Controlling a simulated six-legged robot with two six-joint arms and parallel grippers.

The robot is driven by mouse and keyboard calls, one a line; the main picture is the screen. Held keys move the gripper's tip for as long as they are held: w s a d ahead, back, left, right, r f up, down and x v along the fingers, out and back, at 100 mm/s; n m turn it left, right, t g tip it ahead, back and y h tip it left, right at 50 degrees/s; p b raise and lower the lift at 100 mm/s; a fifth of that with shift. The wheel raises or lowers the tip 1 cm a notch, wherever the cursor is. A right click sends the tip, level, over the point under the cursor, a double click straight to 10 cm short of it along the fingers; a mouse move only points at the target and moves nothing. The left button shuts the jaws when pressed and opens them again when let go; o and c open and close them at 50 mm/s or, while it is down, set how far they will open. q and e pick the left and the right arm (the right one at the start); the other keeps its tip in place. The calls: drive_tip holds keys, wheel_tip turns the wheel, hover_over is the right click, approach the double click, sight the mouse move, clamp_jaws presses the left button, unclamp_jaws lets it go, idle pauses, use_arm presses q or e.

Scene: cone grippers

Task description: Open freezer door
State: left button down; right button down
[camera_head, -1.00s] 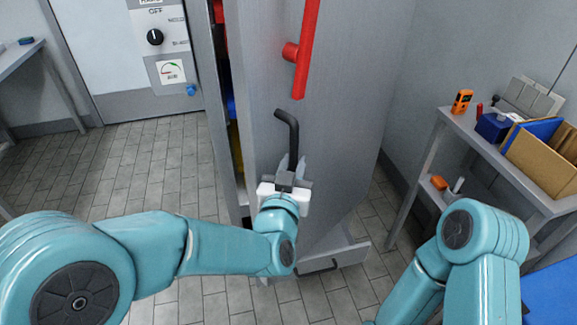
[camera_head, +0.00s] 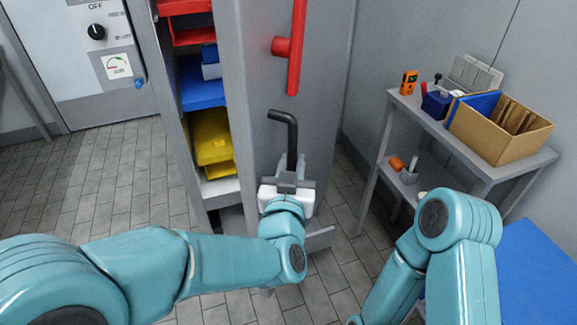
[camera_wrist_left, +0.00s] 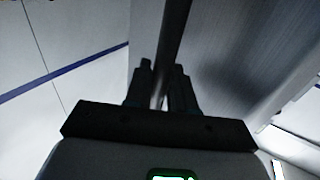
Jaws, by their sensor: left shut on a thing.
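The freezer door (camera_head: 257,75) is grey and stands partly open in the head view, with red, blue and yellow contents showing in the gap to its left. A black bent handle (camera_head: 291,137) is on the door's face, below a red bar handle (camera_head: 297,48). My left gripper (camera_head: 292,172) is shut on the lower part of the black handle. In the left wrist view the handle (camera_wrist_left: 174,40) runs up from between the two dark fingers (camera_wrist_left: 160,88). My right arm is at the lower right, and its gripper is out of the picture.
Inside the freezer (camera_head: 190,178) are a yellow bin (camera_head: 211,137) and a blue bin (camera_head: 203,92). A grey shelf table (camera_head: 470,146) with a cardboard box (camera_head: 497,130) stands at the right. Tiled floor is clear at the left.

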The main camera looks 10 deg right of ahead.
use_arm(q)
drive_tip(key=shift+s+d, duration=0.2)
drive_tip(key=shift+d, duration=0.2)
drive_tip(key=shift+a, duration=0.1)
drive_tip(key=c, duration=1.1)
unclamp_jaws()
drive_tip(key=shift+w, duration=0.1)
drive_tip(key=v, duration=1.2)
drive_tip(key=shift+b, duration=0.4)
